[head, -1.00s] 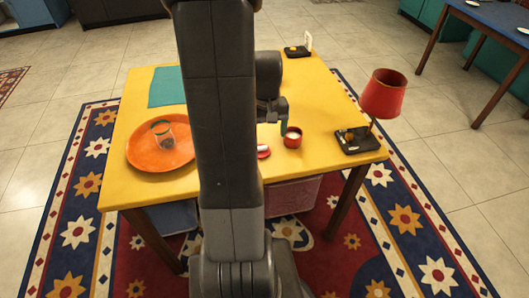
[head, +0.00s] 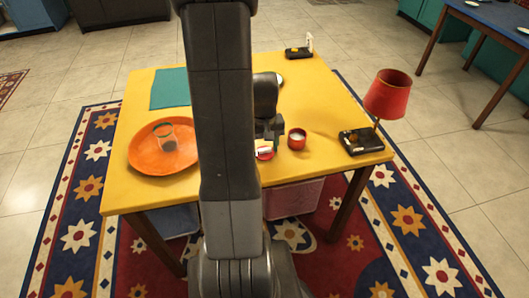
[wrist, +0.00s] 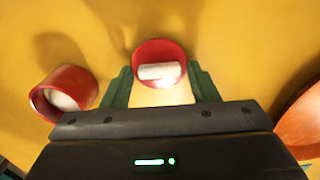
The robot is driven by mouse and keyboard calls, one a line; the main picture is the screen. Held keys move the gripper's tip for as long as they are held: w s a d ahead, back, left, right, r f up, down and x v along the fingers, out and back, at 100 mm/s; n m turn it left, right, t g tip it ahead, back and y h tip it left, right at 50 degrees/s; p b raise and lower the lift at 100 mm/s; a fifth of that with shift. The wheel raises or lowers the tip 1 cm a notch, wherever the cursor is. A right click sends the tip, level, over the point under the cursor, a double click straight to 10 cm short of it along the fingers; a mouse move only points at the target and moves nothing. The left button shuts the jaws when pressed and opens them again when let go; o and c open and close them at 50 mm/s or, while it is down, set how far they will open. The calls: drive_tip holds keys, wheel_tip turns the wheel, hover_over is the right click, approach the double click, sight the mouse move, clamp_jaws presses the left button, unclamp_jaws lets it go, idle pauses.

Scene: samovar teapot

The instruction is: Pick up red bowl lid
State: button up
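The red lid (head: 265,156) lies on the yellow table with a pale bar across its top. It shows top centre in the wrist view (wrist: 160,46). My gripper (wrist: 161,85) is open, its green fingers apart on the left and right of the lid's near side, with nothing held. In the head view my gripper (head: 266,143) is at the lid and partly covers it. The red bowl (head: 297,143), with something white inside, stands to the right of the lid in the head view and at the left in the wrist view (wrist: 72,82).
A red lamp (head: 387,95) on a black base stands at the right edge. A teal mat (head: 170,88) lies behind the tray.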

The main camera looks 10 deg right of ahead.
drive_tip(key=shift+c, duration=1.1)
drive_tip(key=shift+r, duration=0.1)
